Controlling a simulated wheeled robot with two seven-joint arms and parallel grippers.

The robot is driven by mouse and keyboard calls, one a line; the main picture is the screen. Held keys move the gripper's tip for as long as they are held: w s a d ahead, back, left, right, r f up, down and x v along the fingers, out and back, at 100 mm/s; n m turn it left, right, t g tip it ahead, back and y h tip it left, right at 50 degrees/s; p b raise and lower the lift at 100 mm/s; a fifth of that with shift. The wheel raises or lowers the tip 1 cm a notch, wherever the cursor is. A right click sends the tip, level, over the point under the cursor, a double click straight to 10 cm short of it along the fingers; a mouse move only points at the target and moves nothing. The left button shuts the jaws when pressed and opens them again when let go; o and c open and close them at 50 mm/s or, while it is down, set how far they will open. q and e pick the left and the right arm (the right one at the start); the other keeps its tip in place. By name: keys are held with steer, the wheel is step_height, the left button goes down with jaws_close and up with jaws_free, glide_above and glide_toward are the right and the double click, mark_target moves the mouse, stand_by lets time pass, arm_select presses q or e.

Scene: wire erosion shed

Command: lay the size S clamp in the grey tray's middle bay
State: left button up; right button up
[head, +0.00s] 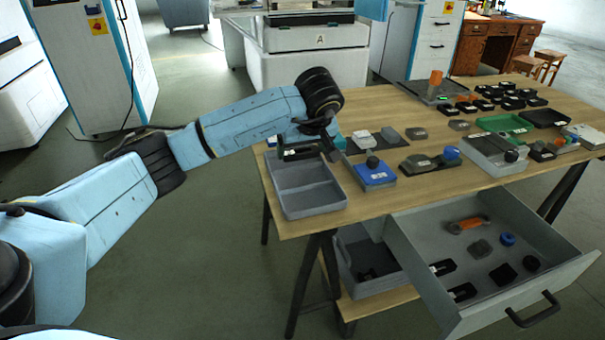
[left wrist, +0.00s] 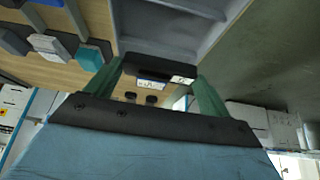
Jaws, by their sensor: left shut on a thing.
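The grey tray (head: 310,213) sits at the table's near left corner, with dividers across it. Two of its bays show empty in the head view; its far end is partly hidden by my gripper. It also shows close up in the left wrist view (left wrist: 185,28). My left gripper (head: 313,152) is above the tray's far part, shut on a black clamp (head: 300,153). In the left wrist view the clamp (left wrist: 158,66) lies crosswise between the two green fingers, with white labels; I cannot read its size. My right gripper is not in view.
A blue box (head: 376,175) stands right of the tray, beside an olive block (head: 422,163). An open drawer (head: 490,300) below the table's front holds black labelled pieces, an orange-handled tool and a blue ring. Several black parts (head: 510,100) crowd the table's far right.

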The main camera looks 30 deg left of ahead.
mark_target(301, 178)
arm_select(q)
step_height(301, 178, down, 3)
steer(key=shift+r+b, duration=0.1)
steer(key=shift+b, duration=0.2)
step_height(301, 178, down, 4)
steer(key=shift+r+b, duration=0.25)
steer(key=shift+b, duration=0.3)
steer(key=shift+f, duration=0.15)
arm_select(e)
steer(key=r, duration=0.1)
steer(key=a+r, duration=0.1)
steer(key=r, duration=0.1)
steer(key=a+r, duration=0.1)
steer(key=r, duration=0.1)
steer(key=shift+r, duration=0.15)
arm_select(q)
steer(key=shift+f, duration=0.1)
steer(key=o, duration=1.1)
steer(key=shift+f, duration=0.1)
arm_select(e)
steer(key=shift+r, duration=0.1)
